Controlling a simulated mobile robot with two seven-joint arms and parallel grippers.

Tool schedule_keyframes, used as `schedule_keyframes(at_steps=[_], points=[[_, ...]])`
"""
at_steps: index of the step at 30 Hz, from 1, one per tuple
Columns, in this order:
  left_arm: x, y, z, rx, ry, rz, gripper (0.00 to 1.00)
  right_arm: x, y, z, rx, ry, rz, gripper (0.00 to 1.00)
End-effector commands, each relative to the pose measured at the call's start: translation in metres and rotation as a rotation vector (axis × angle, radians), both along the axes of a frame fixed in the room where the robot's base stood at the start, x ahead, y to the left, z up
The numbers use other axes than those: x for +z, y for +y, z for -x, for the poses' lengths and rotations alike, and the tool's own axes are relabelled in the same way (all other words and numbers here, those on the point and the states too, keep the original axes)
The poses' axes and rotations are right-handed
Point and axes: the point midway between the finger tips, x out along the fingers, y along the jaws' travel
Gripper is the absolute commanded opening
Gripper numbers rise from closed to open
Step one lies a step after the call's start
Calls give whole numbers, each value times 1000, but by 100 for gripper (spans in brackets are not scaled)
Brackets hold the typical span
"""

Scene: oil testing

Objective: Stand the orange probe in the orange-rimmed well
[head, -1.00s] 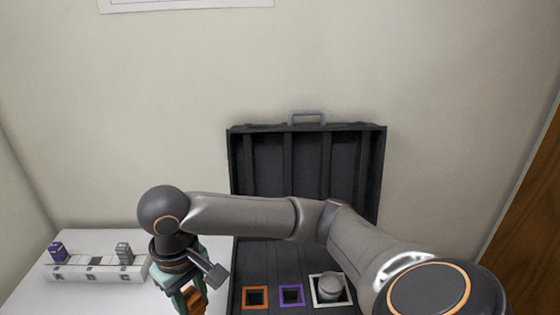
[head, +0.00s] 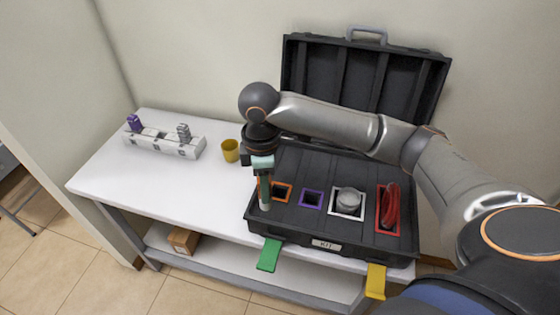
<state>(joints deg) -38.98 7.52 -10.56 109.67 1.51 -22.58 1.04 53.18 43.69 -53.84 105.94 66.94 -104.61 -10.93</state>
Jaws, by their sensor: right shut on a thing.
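The orange probe (head: 265,189) is in my right gripper (head: 263,166), which is shut on it. The probe hangs roughly upright, with its grey lower end pointing down. In the picture it stands just left of the orange-rimmed well (head: 290,188), over the left part of the open black case. The gripper and probe cover part of the well's left side. The well's visible opening looks dark and empty. I cannot tell how high the probe tip is above the case floor. My left gripper is not in view.
The open case (head: 330,234) also holds a purple-rimmed well (head: 311,199), a white-rimmed well with a grey round object (head: 348,200), and a red-rimmed well with a red object (head: 389,208). A yellow cup (head: 230,150) and a white rack (head: 165,144) stand left on the white table (head: 150,185).

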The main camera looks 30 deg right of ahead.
Motion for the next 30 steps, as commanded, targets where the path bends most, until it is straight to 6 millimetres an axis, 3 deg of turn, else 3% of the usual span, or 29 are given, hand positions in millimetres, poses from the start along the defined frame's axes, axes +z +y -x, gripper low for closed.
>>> schedule_keyframes(at_steps=[21,30], points=[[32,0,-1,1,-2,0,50,-29,-61,-49,1309,2,1,0],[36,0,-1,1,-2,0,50,-36,-75,-56,1579,0,1,0]])
